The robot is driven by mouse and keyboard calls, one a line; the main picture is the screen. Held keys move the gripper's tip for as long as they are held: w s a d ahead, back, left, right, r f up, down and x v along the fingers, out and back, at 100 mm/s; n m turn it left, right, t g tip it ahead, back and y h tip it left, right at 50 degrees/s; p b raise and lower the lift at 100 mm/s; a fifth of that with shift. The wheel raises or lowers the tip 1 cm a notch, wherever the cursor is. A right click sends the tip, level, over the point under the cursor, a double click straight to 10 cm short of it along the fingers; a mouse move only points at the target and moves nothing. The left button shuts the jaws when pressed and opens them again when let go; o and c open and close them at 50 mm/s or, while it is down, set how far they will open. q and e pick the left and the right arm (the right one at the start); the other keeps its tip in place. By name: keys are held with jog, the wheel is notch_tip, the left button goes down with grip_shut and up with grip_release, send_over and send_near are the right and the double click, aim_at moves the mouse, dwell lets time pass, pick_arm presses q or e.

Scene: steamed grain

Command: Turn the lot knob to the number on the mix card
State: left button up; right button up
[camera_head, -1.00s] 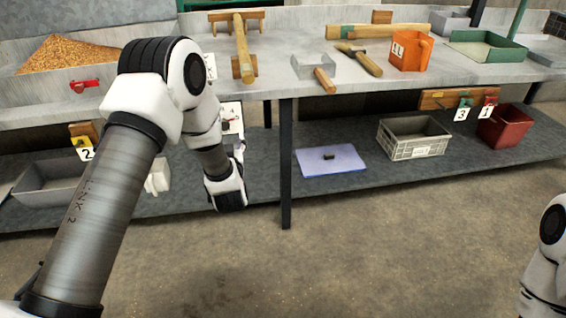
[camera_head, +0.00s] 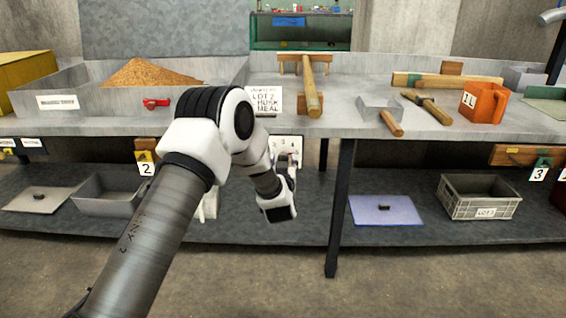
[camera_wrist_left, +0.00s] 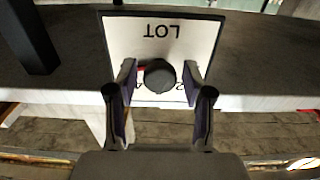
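The mix card (camera_head: 267,101) stands at the shelf's front edge in the head view; it reads LOT 2 HUSK MEAL. The white lot plate (camera_head: 290,143) hangs below that edge, partly hidden by my left arm. In the left wrist view the lot plate (camera_wrist_left: 120,40) appears upside down with the word LOT. The round black lot knob (camera_wrist_left: 159,75) is on it, with a bit of red at its left. My left gripper (camera_wrist_left: 160,88) is open, one finger on each side of the knob, with small gaps showing. It also shows in the head view (camera_head: 289,165). My right gripper is out of view.
A grain pile (camera_head: 140,75), a red scoop or handle (camera_head: 156,103), a mallet (camera_head: 310,85) and an orange 1L jug (camera_head: 484,102) are on the upper shelf. A grey crate (camera_head: 478,207) and blue mat (camera_head: 384,220) are below. A dark post (camera_head: 340,205) stands right of my gripper.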

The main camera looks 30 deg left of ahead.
pick_arm(q)
grip_shut()
jog(key=shift+n, duration=0.3)
jog(key=n, duration=0.3)
jog(key=shift+n+b, duration=0.3)
jog(key=shift+n, duration=1.7)
jog(key=shift+o, duration=2.4)
grip_release()
